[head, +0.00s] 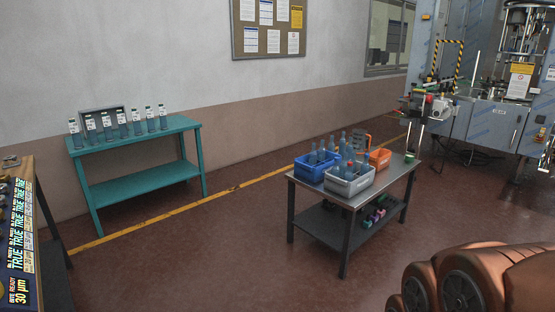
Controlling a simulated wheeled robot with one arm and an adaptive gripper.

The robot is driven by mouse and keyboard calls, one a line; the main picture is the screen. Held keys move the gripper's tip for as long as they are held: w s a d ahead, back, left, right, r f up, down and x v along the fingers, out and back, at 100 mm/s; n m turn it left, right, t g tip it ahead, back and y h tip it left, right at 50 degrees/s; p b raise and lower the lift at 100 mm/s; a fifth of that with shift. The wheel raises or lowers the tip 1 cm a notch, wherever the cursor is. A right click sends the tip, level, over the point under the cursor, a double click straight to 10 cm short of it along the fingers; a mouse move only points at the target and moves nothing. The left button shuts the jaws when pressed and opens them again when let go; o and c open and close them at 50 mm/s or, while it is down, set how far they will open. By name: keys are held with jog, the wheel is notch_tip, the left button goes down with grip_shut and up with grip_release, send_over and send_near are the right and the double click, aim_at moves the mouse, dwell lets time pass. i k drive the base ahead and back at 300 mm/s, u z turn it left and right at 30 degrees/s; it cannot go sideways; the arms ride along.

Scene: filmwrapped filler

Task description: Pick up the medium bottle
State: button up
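Several blue-grey bottles stand in a blue crate (301,171) and a grey crate (350,188) on a metal table (302,183) right of centre. Another row of clear bluish bottles (122,125) with white labels stands on a teal table (179,124) at the left, by the wall. The bottles are small at this distance, and I cannot tell which one is the medium bottle. My gripper is not in view.
An orange crate (381,156) stands at the back of the metal table, with small coloured items on its lower shelf. A large machine (490,122) stands at the back right. A dark table edge is at the far left. The floor (190,255) between the tables is clear.

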aim_at(331, 147)
jog(key=u, duration=0.05)
jog(key=i, duration=4)
jog(key=z, duration=0.1)
